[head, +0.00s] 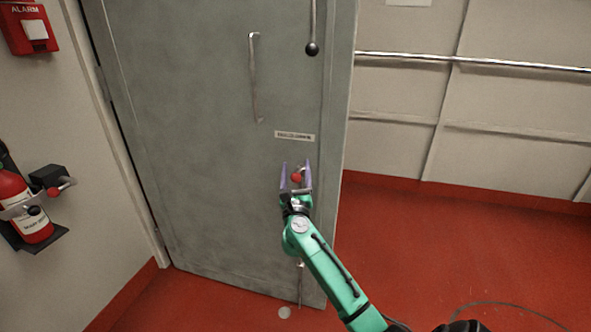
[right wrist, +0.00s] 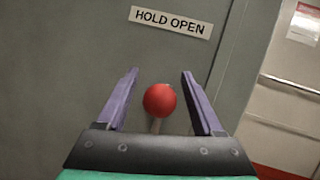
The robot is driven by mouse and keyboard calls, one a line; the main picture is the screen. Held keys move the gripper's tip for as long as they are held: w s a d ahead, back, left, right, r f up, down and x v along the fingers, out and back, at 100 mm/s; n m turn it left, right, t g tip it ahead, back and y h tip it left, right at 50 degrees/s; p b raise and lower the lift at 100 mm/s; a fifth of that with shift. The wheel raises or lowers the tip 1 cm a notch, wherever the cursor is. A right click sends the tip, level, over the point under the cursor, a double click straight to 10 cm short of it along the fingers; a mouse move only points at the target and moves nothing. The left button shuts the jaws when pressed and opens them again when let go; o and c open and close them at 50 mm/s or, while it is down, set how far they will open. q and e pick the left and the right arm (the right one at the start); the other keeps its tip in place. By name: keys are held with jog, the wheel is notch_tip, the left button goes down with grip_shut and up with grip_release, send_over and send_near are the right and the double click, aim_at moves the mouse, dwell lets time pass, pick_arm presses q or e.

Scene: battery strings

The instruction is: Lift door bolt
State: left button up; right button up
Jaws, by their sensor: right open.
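The door bolt's red ball knob (head: 297,177) is low on the grey door (head: 200,130), below a small white label. In the right wrist view the red knob (right wrist: 160,100) sits on a short pale stem between the purple fingers, with a visible space on each side. My right gripper (head: 297,166) is open around the knob, and its fingers also show in the right wrist view (right wrist: 159,75). The rest of the bolt is mostly hidden behind the gripper and arm; a thin rod (head: 300,285) shows near the door's bottom edge. My left gripper is out of view.
The label (right wrist: 170,22) reads HOLD OPEN. A long handle (head: 254,78) and a black-knobbed lever (head: 312,48) are higher on the door. A fire extinguisher (head: 30,210) hangs at left.

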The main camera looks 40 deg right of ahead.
jog(key=shift+w+d+r, duration=0.1)
grip_shut()
dwell(1.4)
